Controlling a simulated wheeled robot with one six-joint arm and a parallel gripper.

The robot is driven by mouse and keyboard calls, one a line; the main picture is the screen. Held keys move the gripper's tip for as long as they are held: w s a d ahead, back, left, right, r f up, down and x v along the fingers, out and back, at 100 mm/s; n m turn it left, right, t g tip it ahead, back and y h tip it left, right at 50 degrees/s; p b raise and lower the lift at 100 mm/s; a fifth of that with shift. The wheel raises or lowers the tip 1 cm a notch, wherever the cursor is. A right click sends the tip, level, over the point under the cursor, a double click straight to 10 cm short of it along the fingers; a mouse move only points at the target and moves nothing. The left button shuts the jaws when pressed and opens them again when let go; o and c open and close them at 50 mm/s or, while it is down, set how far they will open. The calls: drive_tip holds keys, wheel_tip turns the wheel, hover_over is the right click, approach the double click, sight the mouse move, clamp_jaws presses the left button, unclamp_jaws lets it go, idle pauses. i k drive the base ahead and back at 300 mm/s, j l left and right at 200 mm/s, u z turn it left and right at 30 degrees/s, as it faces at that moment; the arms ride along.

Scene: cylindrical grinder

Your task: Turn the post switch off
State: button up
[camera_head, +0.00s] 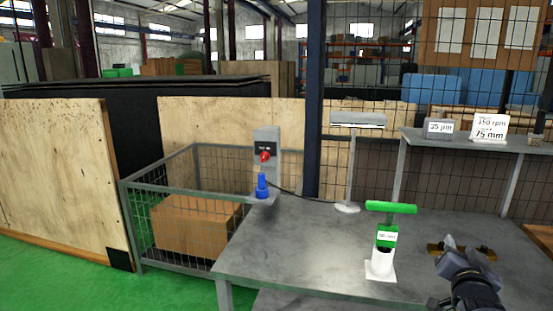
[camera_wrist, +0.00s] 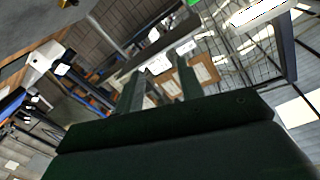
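The post switch (camera_head: 267,140) is a grey upright box with a dark label plate and a red knob (camera_head: 265,157), at the far left corner of the grey table. The knob's exact setting is too small to tell. A blue part (camera_head: 262,187) sits below the knob. My gripper (camera_head: 446,246) is at the lower right of the head view, over the table's right side, well apart from the switch. In the wrist view my two fingers (camera_wrist: 158,70) stand apart with nothing seen between them. The switch cannot be made out in the wrist view.
A green-handled tool (camera_head: 388,208) in a white holder stands between my gripper and the switch. A lamp on a stand (camera_head: 357,120) is behind. A raised shelf (camera_head: 470,143) with signs is at the back right. The table (camera_head: 300,240) is bare at front left.

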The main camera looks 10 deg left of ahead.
sight(265, 156)
drive_tip(key=i+j+u, duration=0.1)
drive_tip(key=i+j, duration=0.25)
drive_tip(key=j, duration=0.25)
drive_tip(key=i+j+u, duration=0.1)
drive_tip(key=i+j, duration=0.25)
drive_tip(key=j, duration=0.2)
drive_tip(key=i+j, duration=0.35)
drive_tip(key=j, duration=0.15)
drive_tip(key=i+j+u, duration=0.15)
drive_tip(key=i+j, duration=0.2)
drive_tip(key=j, duration=0.2)
